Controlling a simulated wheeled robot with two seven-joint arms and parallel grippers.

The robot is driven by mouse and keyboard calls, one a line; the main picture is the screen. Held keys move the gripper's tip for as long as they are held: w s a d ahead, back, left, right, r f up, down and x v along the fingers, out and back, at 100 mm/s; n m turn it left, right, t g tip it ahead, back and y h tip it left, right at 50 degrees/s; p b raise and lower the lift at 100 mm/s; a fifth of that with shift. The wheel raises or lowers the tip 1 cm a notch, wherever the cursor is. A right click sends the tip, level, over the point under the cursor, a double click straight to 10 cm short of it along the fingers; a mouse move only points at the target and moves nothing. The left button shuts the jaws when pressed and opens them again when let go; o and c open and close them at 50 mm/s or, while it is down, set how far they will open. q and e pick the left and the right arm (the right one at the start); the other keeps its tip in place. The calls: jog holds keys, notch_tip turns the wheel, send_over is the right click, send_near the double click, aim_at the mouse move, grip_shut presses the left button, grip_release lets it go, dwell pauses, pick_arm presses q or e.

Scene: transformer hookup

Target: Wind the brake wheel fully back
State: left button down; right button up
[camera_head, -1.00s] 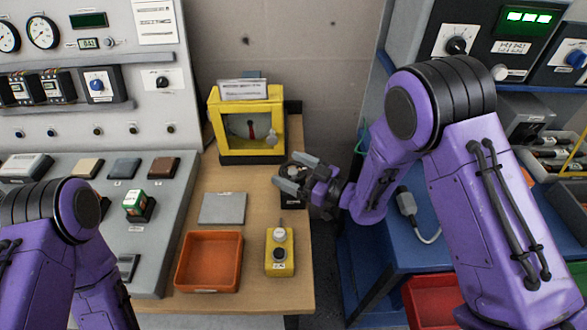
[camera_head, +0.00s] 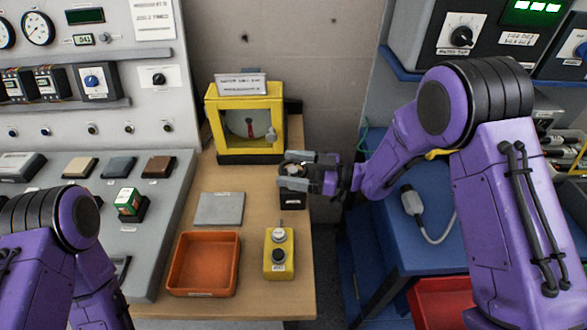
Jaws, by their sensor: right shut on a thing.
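A small black box (camera_head: 292,199) stands at the right edge of the wooden bench. My right gripper (camera_head: 291,169) is over its top, fingers pointing left, shut on a small pale part there. I take this part to be the brake wheel; the fingers hide most of it. Behind it stands a yellow-framed case (camera_head: 213,127) with a round dial and a small red mark, with a label plate on top. My left arm comes in at the lower left, but its gripper is out of view.
On the bench are a grey plate (camera_head: 219,209), an orange tray (camera_head: 204,292) and a yellow control box (camera_head: 279,263) with a knob. A sloped grey console (camera_head: 150,262) borders the left. A blue table (camera_head: 388,248) with a grey connector stands to the right.

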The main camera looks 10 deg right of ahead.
aim_at(293, 168)
jog(key=o, duration=0.9)
jog(key=shift+o, duration=0.2)
notch_tip(293, 168, up, 3)
jog(key=shift+w+r, duration=0.1)
jog(key=shift+r, duration=0.05)
jog(key=s+a+r, duration=0.2)
jog(key=s+r, duration=0.7)
jog(key=s, duration=0.5)
jog(key=shift+a+r, duration=0.35)
jog(key=shift+a, duration=0.05)
